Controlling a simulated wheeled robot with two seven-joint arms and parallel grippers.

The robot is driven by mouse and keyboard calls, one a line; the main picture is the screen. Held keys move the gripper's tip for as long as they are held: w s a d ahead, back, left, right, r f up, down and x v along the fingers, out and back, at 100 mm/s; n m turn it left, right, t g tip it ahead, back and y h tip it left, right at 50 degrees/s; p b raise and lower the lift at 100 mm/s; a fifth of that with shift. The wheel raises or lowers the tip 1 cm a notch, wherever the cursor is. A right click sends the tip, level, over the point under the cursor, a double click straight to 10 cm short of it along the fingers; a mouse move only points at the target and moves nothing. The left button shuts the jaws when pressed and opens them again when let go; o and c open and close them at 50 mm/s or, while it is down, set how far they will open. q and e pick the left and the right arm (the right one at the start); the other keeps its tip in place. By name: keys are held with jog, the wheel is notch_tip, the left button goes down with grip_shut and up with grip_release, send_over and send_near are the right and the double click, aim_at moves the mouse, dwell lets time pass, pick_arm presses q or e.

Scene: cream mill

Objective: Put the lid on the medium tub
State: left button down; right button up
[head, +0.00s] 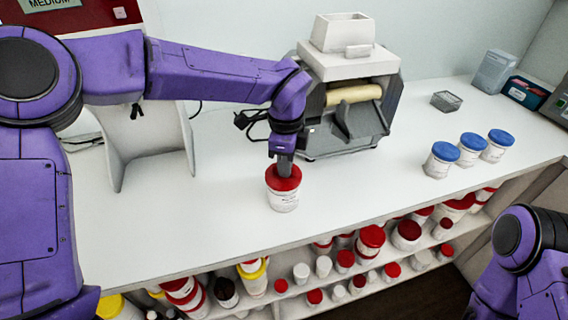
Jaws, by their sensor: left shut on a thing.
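A white tub (284,202) stands upright on the white bench near its front edge. A red lid (283,179) is at the top of this tub and looks level. My left gripper (284,170) points down at the lid from above and is shut on it. The fingertips hide part of the lid, and I cannot tell whether the lid is pressed fully down. My right arm shows at the lower right, but its gripper is out of view.
A grey mill (345,110) with a cream roller stands behind the tub. Several blue-lidded tubs (471,148) stand to the right, near a small grey box (446,101). A shelf below holds many jars. The bench between tub and blue lids is clear.

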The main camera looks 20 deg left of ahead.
dwell(0.4)
pick_arm(q)
jog(key=c, duration=0.7)
grip_release()
jog(key=shift+r+p, duration=1.25)
jog(key=shift+r, duration=1)
grip_shut()
